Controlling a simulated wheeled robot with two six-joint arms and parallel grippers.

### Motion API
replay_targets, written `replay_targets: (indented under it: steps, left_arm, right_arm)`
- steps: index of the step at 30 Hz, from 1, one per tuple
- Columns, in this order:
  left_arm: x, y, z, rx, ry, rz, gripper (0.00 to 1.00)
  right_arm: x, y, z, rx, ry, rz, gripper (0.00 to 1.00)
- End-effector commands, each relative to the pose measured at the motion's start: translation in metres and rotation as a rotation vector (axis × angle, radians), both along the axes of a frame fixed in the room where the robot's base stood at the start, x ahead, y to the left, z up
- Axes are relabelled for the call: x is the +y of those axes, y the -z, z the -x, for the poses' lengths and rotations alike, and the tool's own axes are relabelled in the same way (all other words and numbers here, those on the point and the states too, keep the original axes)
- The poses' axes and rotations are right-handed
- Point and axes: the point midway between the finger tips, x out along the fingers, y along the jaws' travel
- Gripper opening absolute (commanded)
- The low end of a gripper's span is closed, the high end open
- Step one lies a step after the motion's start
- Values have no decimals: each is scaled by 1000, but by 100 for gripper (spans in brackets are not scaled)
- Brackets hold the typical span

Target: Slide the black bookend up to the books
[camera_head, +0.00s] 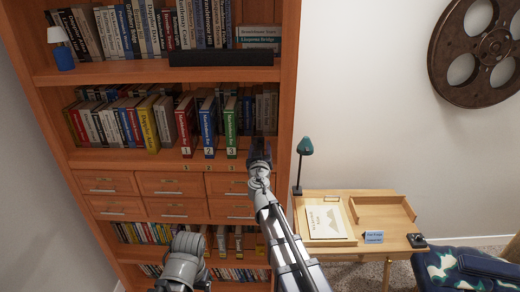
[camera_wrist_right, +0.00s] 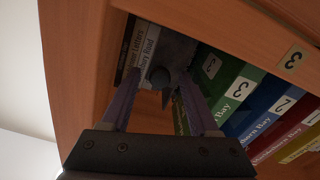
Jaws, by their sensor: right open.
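The black bookend (camera_wrist_right: 178,50) shows in the right wrist view as a dark grey plate with a round dark knob, between the fingers of my right gripper (camera_wrist_right: 165,100). The gripper is open around it; contact cannot be told. In the head view my right gripper (camera_head: 260,150) reaches the middle shelf, just right of the green book, and hides most of the bookend. The numbered books stand upright in a row: red (camera_head: 186,127), blue (camera_head: 208,127) and green (camera_head: 231,126). The green book (camera_wrist_right: 240,92) is nearest the gripper. My left arm shows low, its fingers out of view.
The bookcase (camera_head: 286,75) has a side wall close to the right of my gripper. Pale books (camera_wrist_right: 143,45) stand behind the bookend. Numbered labels (camera_wrist_right: 293,60) line the shelf edge. A desk (camera_head: 372,247) with a green lamp (camera_head: 305,147) stands at right.

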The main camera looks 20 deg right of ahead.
Motion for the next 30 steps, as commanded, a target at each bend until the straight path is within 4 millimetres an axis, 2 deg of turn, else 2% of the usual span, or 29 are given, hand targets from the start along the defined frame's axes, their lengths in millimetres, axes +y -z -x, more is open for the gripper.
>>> replay_targets:
  steps: [4,20,30]
  left_arm:
    - [0,0,0,0,0,0,80]
    - [0,0,0,0,0,0,80]
    - [0,0,0,0,0,0,80]
  right_arm:
    - [0,0,1,0,0,0,60]
    - [0,0,1,0,0,0,1]
    - [0,0,1,0,0,0,0]
